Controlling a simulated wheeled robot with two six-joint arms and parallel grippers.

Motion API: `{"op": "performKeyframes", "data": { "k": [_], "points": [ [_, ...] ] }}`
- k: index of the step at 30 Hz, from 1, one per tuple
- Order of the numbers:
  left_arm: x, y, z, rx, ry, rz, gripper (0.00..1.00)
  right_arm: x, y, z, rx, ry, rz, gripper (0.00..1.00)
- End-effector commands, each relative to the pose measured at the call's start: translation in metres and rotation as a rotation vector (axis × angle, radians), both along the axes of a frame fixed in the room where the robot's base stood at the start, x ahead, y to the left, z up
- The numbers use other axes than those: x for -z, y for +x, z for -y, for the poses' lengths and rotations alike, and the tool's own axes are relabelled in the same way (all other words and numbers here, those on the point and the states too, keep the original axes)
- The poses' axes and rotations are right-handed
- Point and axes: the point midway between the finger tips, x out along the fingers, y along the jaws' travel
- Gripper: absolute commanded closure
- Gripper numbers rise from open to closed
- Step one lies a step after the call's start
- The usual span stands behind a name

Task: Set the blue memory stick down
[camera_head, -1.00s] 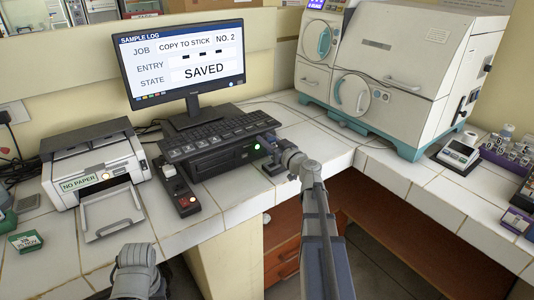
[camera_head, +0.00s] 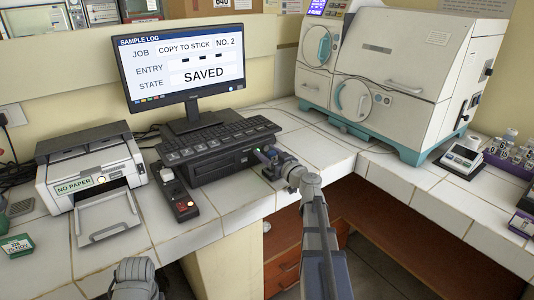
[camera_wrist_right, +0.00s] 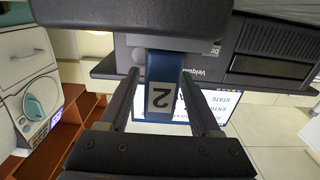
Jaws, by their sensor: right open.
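The blue memory stick (camera_wrist_right: 161,68), with a white label reading 2, lies between the two fingers of my right gripper (camera_wrist_right: 161,82) in the right wrist view. The fingers are open, one on each side of it. In the head view my right gripper (camera_head: 267,164) is at the right front of the black computer unit (camera_head: 222,162). The stick's far end points at that unit; I cannot tell whether it is seated there. My left arm shows only as a grey part at the bottom left; its fingers are out of view.
The monitor (camera_head: 185,62) reads SAVED. A keyboard (camera_head: 215,140) lies on the unit. Left of it are a small black box with a red button (camera_head: 184,208) and a printer (camera_head: 92,180). An incubator (camera_head: 405,75) stands at the right. The tiled counter (camera_head: 325,150) is clear between.

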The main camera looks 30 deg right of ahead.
Motion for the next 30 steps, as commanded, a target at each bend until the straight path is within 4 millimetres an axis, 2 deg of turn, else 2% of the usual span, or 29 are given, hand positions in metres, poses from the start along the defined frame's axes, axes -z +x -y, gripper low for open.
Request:
{"op": "performKeyframes", "data": {
  "k": [4, 7, 21, 25, 30],
  "points": [
    [0.0, 0.0, 0.0, 0.0, 0.0, 0.0, 0.5, 0.0, -0.002, 0.0, 0.0, 0.0, 0.0, 0.36],
    [0.0, 0.0, 0.0, 0.0, 0.0, 0.0, 0.5, 0.0, -0.012, 0.0, 0.001, 0.0, 0.0, 0.36],
    [0.0, 0.0, 0.0, 0.0, 0.0, 0.0, 0.5, 0.0, -0.1, 0.007, 0.003, 0.0, 0.0, 0.36],
    [0.0, 0.0, 0.0, 0.0, 0.0, 0.0, 0.5, 0.0, -0.113, 0.008, 0.002, 0.0, 0.0, 0.36],
    [0.0, 0.0, 0.0, 0.0, 0.0, 0.0, 0.5, 0.0, -0.12, 0.009, 0.0, 0.0, 0.0, 0.36]
  ]
}}
